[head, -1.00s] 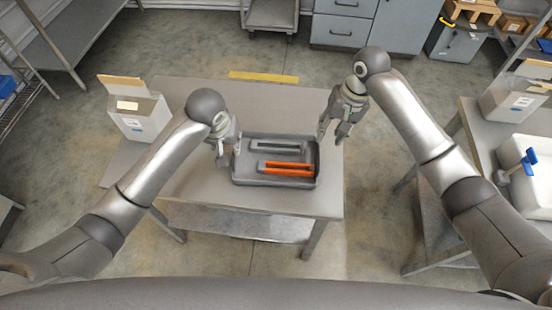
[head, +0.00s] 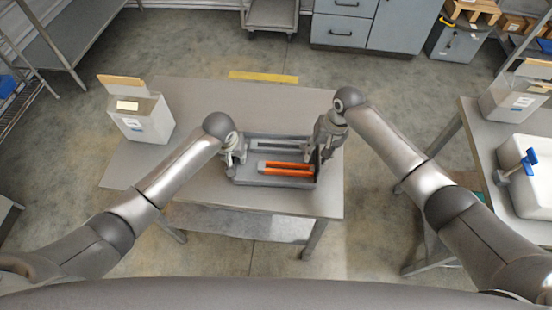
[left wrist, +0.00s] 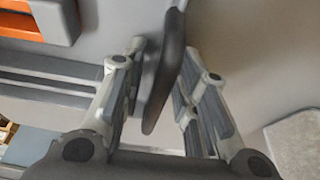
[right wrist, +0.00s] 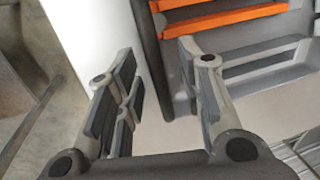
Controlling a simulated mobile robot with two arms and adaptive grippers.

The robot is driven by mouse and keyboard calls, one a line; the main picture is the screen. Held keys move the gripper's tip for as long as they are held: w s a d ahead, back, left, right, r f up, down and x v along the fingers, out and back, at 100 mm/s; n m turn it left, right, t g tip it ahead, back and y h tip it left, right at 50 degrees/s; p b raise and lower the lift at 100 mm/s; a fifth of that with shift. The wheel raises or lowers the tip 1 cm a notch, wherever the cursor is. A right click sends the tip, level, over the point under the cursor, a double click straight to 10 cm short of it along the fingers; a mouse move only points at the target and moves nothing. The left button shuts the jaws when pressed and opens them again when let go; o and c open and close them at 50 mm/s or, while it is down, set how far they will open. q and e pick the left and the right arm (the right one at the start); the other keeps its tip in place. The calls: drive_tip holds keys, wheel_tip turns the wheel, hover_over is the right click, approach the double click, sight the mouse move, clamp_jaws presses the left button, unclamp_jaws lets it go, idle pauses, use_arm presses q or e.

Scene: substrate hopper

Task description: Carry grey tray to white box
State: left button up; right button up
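The grey tray (head: 275,183) lies on the metal table, with an orange piece (head: 286,168) and a grey slotted piece (head: 278,146) inside. My left gripper (head: 236,152) is at its left wall. In the left wrist view the open fingers (left wrist: 160,60) stand either side of the dark tray wall (left wrist: 168,70), with a gap showing. My right gripper (head: 322,150) is at the right wall. In the right wrist view its open fingers (right wrist: 158,60) stand either side of the wall (right wrist: 147,35). A white box (head: 142,120) with a raised cardboard flap stands at the table's left.
Another white box (head: 515,98) and a white container with a blue handle (head: 525,180) stand on a side table at right. A yellow strip (head: 263,76) marks the floor behind the table. The tabletop behind the tray (head: 230,105) is clear.

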use_arm(q)
drive_tip(key=shift+c, duration=0.3)
use_arm(e)
drive_tip(key=shift+c, duration=0.2)
use_arm(q)
drive_tip(key=c, duration=0.5)
use_arm(e)
drive_tip(key=c, duration=0.5)
use_arm(q)
clamp_jaws()
use_arm(e)
clamp_jaws()
use_arm(q)
drive_tip(key=shift+r, duration=0.2)
use_arm(e)
drive_tip(key=shift+r, duration=0.15)
